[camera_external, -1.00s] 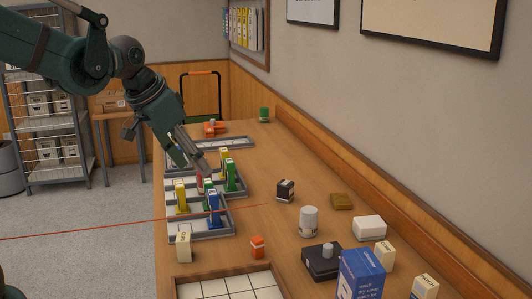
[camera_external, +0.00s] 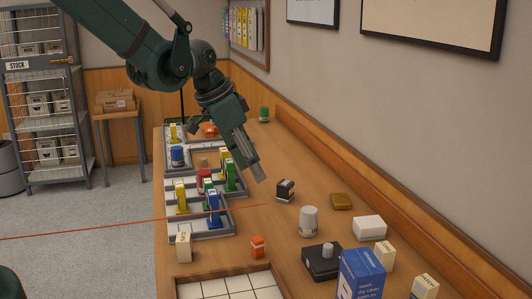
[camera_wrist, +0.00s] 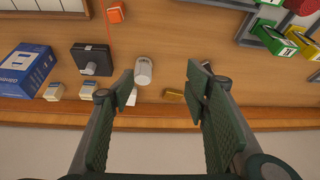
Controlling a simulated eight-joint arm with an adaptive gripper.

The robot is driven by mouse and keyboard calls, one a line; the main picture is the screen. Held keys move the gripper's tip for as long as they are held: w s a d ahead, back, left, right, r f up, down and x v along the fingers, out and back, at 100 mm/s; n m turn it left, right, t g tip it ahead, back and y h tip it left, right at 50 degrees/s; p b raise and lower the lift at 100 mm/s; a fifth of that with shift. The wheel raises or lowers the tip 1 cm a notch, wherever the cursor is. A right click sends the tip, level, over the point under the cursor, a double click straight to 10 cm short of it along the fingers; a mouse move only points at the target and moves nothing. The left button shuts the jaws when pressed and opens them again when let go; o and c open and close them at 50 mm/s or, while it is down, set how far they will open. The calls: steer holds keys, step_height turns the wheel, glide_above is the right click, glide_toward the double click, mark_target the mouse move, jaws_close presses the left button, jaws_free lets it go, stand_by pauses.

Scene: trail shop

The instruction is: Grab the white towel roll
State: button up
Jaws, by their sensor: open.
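The white towel roll (camera_external: 308,221) is a small upright whitish cylinder on the wooden table, right of the grey trays. It also shows in the wrist view (camera_wrist: 144,70), close to the tip of the left finger. My gripper (camera_external: 257,172) is above the table, up and to the left of the roll in the external view. In the wrist view my gripper (camera_wrist: 160,90) has its two fingers wide apart with nothing held between them.
A black box with a white label (camera_external: 285,190) stands between my gripper and the roll. A black case (camera_external: 322,262), a white box (camera_external: 369,228), a brown block (camera_external: 341,201) and a blue box (camera_external: 361,275) are near the roll. Grey trays (camera_external: 213,235) hold coloured items.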

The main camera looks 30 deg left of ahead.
mark_target(306, 210)
steer(key=w+d+f+m+p, duration=0.1)
steer(key=w+d+f, duration=0.1)
steer(key=d+f, duration=0.1)
steer(key=w+d+f+m+g+p, duration=0.1)
steer(key=w+d+f, duration=0.1)
steer(key=d+f, duration=0.1)
steer(key=w+d+f+m+h+p, duration=0.1)
steer(key=w+d+f+m+p, duration=0.1)
steer(key=w+d+f, duration=0.1)
steer(key=shift+d, duration=0.4)
steer(key=shift+f, duration=0.1)
steer(key=shift+x, duration=1.25)
steer(key=shift+d+f, duration=0.1)
steer(key=shift+b+x, duration=0.65)
steer(key=shift+x, duration=1.8)
steer(key=shift+s+d, duration=0.1)
steer(key=shift+d, duration=0.05)
steer(key=shift+c, duration=0.3)
steer(key=c, duration=0.9)
